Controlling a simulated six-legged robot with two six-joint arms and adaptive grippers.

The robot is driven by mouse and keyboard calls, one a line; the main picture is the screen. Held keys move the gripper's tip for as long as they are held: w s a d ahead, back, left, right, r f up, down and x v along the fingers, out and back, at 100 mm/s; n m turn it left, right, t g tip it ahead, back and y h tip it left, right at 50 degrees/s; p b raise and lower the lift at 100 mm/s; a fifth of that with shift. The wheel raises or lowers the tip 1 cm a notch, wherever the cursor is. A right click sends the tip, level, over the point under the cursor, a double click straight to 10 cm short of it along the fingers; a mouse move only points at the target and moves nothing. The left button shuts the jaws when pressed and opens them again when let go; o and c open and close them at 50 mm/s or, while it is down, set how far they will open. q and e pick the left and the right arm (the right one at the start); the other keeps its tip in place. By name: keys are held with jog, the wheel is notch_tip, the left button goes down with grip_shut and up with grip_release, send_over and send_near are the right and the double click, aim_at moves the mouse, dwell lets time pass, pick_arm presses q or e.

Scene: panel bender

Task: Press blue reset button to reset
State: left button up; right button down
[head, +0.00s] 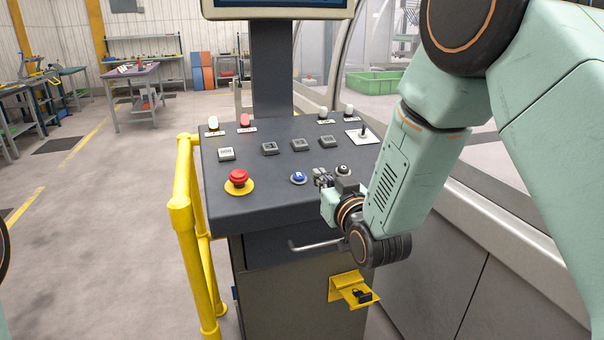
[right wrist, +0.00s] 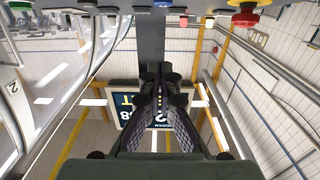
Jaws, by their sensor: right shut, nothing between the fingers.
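The blue reset button (head: 298,177), round with a white letter R, sits on the dark sloped console top (head: 262,205) in the head view. Its blue edge also shows at the top of the right wrist view (right wrist: 163,3). My right gripper (head: 318,178) is shut and empty, just right of the blue button. A small gap shows between them in the picture; whether the fingertips are above the console or touching it is hard to tell. In the right wrist view the closed fingers (right wrist: 162,75) point toward the screen side. My left gripper is not in view.
A red emergency button (head: 238,177) on a yellow base is left of the blue button. A yellow rail (head: 183,210) runs along the console's left side. A grey handle (head: 312,246) juts out below.

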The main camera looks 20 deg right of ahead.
send_over(302, 188)
jog(key=s, duration=0.1)
jog(key=shift+f+p, duration=0.1)
jog(key=shift+p, duration=0.2)
jog(key=f, duration=0.2)
jog(key=shift+w+f, duration=0.35)
jog(key=shift+d+f, duration=0.15)
jog(key=shift+f, duration=0.45)
jog(key=shift+w, duration=0.1)
jog(key=shift+f, duration=0.1)
